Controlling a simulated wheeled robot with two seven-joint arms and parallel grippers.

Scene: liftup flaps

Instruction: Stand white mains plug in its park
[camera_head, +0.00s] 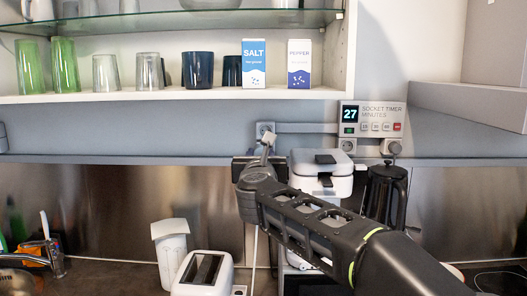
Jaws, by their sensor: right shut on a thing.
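My right gripper (265,151) reaches up from the lower right to the wall below the shelf. It is shut on the white mains plug (268,138), which shows as a small pale block at the fingertips. The plug is in front of a small grey wall fitting (264,127); I cannot tell whether they touch. This fitting may be the park, but it is too small to be sure. A white cord (254,262) hangs below the gripper, partly hidden by my arm. My left gripper is out of view.
A socket timer (372,117) reading 27 is on the wall to the right, a grey plug (394,148) at its right outlet. A white appliance (324,163), a black pot (383,190) and a white toaster (204,273) stand below. The shelf (170,95) overhangs the gripper.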

